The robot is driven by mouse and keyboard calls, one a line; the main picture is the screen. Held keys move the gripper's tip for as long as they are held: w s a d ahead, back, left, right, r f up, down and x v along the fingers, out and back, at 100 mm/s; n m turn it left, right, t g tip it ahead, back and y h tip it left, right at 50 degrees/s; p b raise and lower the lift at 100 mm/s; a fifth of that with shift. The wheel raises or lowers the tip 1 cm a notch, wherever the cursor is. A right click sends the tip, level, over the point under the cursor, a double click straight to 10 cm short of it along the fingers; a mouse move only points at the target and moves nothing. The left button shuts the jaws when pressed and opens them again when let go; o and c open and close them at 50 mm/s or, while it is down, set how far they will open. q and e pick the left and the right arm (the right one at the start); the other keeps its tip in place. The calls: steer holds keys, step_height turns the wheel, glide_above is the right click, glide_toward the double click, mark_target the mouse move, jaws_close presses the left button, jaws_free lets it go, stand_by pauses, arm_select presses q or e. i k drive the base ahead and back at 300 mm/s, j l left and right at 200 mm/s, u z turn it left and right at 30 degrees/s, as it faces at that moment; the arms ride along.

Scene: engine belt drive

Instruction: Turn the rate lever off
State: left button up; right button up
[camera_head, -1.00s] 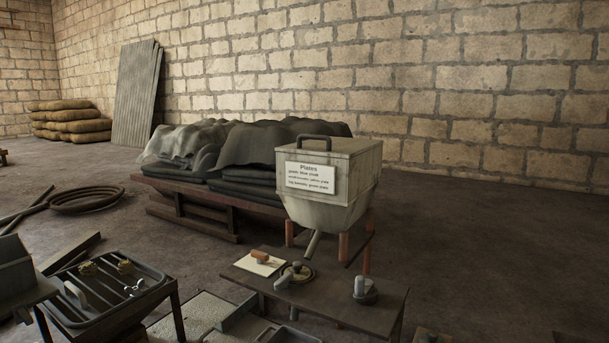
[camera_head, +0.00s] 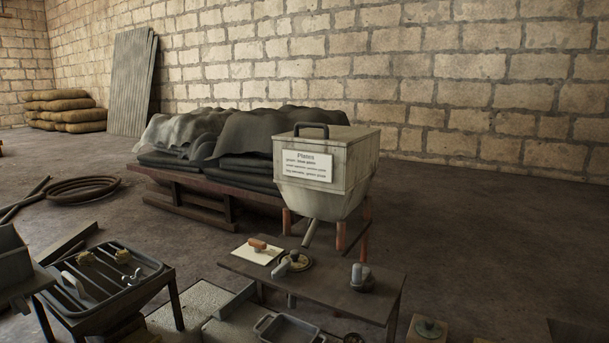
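No lever that I can surely call the rate lever shows. A low dark table (camera_head: 330,289) stands front centre. On it a round brass-coloured plate (camera_head: 301,264) carries a small grey handle-like piece (camera_head: 281,269). To its right a grey upright piece sits on a dark round base (camera_head: 362,284). A hopper box (camera_head: 330,172) with a label headed "Plates" (camera_head: 307,166) stands behind the table, its spout (camera_head: 310,232) slanting down towards it. Neither of my grippers is in view.
A rack-like tray (camera_head: 103,282) with small parts stands front left. A shallow metal tray (camera_head: 287,331) lies low at the bottom. A pallet (camera_head: 190,205) with covered stacks stands behind the hopper. Open floor (camera_head: 470,240) lies to the right.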

mark_target(258, 245)
steer(key=i+j+z, duration=0.1)
steer(key=j+z, duration=0.3)
steer(key=i+j+z, duration=0.1)
steer(key=j+z, duration=0.15)
steer(key=z, duration=0.15)
steer(key=j+z, duration=0.4)
